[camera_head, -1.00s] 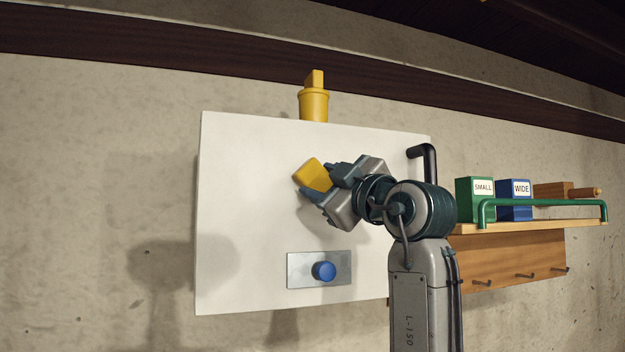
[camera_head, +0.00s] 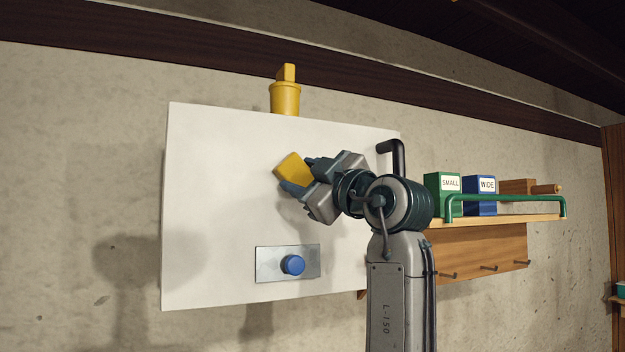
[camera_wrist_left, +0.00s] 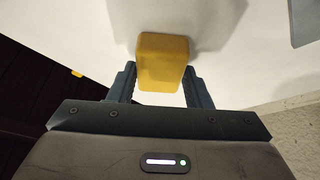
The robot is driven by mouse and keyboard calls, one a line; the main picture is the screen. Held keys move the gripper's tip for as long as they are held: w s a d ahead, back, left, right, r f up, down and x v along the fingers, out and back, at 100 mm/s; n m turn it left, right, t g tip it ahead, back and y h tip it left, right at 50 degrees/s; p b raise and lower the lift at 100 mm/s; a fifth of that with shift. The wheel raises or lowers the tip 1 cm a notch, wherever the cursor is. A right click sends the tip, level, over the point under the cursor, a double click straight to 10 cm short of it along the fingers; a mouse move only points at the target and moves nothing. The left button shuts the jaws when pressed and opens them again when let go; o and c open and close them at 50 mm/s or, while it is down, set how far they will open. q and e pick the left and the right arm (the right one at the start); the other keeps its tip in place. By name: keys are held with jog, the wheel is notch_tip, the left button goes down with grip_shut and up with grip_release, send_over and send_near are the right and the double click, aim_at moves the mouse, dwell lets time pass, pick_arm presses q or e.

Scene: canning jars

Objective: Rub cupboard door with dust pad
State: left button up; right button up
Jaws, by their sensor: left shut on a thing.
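The white cupboard door (camera_head: 225,210) is a large flat panel on the concrete wall in the head view. It also fills the upper part of the left wrist view (camera_wrist_left: 240,60). My left gripper (camera_head: 293,178) is shut on the yellow dust pad (camera_head: 294,169), in front of the middle of the door. In the left wrist view the pad (camera_wrist_left: 162,62) sits between the two fingers and casts a shadow on the door close by. I cannot tell whether the pad touches the door. My right gripper is not in view.
A black handle (camera_head: 398,156) is at the door's upper right. A plate with a blue knob (camera_head: 292,265) is low on the door. A yellow container (camera_head: 285,97) stands above. To the right, a shelf with a green rail (camera_head: 510,199) holds green (camera_head: 443,195) and blue (camera_head: 479,195) boxes.

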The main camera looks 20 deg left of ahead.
pick_arm(q)
jog(key=shift+s+a, duration=0.7)
jog(key=shift+s, duration=0.1)
jog(key=shift+s+a+b, duration=0.4)
jog(key=shift+s+a, duration=0.15)
jog(key=shift+s, duration=0.1)
jog(key=shift+s+a+b, duration=0.4)
jog(key=shift+s+a, duration=1.4)
jog(key=shift+s, duration=0.3)
jog(key=shift+s+d+f, duration=0.1)
jog(key=shift+s+d, duration=0.15)
jog(key=shift+d, duration=0.2)
jog(key=shift+s+d+b, duration=1)
jog(key=shift+s+d, duration=0.65)
jog(key=shift+d, duration=0.25)
